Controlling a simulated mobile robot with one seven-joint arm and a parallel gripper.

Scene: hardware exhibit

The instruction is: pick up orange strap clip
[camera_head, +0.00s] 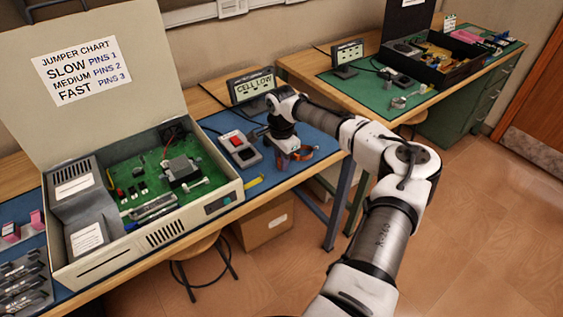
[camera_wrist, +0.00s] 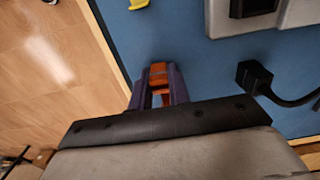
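The orange strap clip (camera_wrist: 158,74) shows in the wrist view between the two dark fingers of my gripper (camera_wrist: 159,88). The fingers flank it closely on both sides; I cannot tell whether they press on it. In the head view my gripper (camera_head: 290,149) points down over the blue mat, near its front edge. Orange parts of the clip (camera_head: 302,154) show beside and below the gripper there. The rest of the clip is hidden by the fingers and wrist.
A grey box with a red switch (camera_head: 238,148) and cable stands left of my gripper. A large open case with a green board (camera_head: 160,180) fills the left. A yellow piece (camera_head: 254,182) lies near the bench edge.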

